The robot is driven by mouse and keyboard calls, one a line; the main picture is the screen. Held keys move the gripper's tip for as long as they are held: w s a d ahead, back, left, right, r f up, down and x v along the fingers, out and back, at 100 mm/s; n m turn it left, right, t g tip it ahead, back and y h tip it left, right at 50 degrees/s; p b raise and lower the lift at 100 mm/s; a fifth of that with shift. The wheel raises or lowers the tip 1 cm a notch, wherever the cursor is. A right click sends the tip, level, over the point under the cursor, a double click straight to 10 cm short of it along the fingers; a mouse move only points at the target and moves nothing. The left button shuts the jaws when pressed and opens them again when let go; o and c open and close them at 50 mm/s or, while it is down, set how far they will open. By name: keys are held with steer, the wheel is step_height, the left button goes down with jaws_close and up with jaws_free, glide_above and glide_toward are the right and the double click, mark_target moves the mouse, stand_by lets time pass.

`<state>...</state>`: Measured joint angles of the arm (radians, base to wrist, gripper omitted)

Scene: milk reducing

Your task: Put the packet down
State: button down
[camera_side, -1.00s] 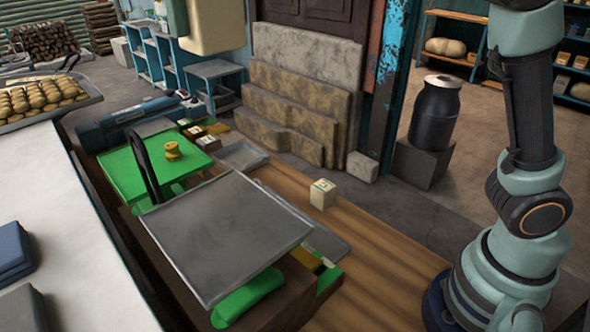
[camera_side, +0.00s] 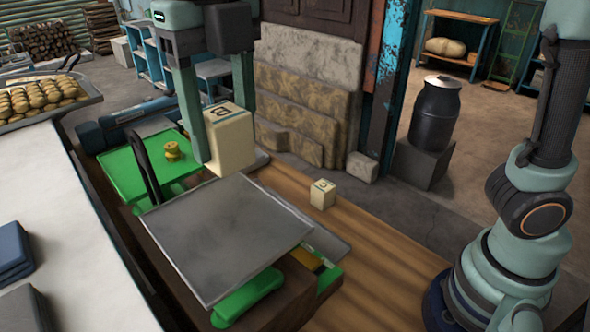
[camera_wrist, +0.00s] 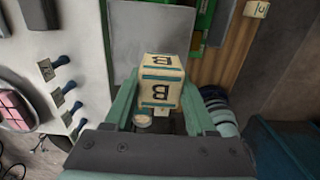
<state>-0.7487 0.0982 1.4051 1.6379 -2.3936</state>
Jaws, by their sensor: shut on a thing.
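The packet (camera_side: 231,140) is a cream block marked with a letter B and dark bands. It also shows in the wrist view (camera_wrist: 161,88). My gripper (camera_side: 222,118) is shut on the packet, with one finger on each side. In the side view the packet appears upright near the far corner of the grey metal plate (camera_side: 228,240). I cannot tell whether its underside touches anything. In the wrist view the plate (camera_wrist: 138,38) lies beyond the packet.
A green pan (camera_side: 128,170) with a yellow weight (camera_side: 172,151) stands left of the packet. A small cream cube (camera_side: 322,194) sits on the wooden bench (camera_side: 385,250). A white counter (camera_side: 70,230) runs along the left. A black upright handle (camera_side: 147,170) rises beside the plate.

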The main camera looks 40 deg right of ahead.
steer(key=shift+f, duration=3.85)
steer(key=shift+f, duration=0.1)
